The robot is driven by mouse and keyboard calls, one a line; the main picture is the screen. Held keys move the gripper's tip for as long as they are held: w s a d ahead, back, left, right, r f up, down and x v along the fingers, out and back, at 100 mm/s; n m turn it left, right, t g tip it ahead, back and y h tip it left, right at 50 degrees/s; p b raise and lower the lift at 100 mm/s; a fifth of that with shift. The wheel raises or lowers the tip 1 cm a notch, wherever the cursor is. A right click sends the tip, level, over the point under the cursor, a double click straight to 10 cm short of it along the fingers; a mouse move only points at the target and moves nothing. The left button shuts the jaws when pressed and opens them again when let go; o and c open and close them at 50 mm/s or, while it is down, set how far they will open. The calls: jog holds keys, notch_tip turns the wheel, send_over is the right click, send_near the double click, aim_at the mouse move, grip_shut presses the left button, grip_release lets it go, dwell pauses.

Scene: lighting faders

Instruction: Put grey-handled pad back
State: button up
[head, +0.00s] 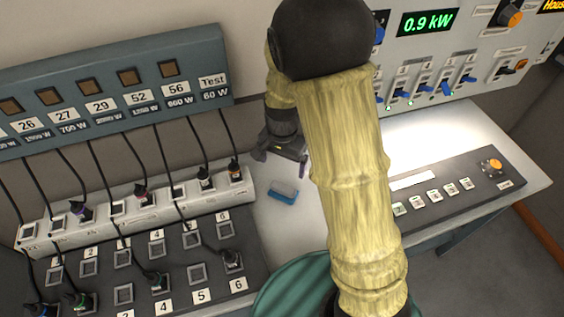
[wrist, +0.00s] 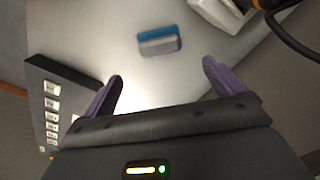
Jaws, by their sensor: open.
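The pad (head: 284,193), a small block with a grey handle and a blue part, lies on the white desk (head: 262,216) in the head view. The wrist view shows the same pad (wrist: 159,41) ahead of the fingers, its blue side away from my gripper. My gripper (head: 281,161) is open and empty above the desk, on the far side of the pad in the head view. In the wrist view, the purple fingers of my gripper (wrist: 162,72) are spread apart, and the pad is beyond their tips, not between them. I cannot tell which spot the pad belongs to.
A power strip (head: 136,203) with plugs and cables, and a socket panel (head: 190,272), stand left of the pad. A control box (head: 440,197) with buttons and an orange knob is on the right. A fader panel (head: 430,85) reading 0.9 kW is behind. My arm hides the middle.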

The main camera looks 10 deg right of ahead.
jog(key=s+d+r+n+t, duration=0.2)
jog(key=s+d+r+n, duration=0.4)
jog(key=s+d, duration=0.3)
jog(key=shift+s+r+n+t, duration=0.3)
jog(key=shift+s+r+n, duration=0.1)
jog(key=shift+s+r, duration=0.3)
dwell(0.4)
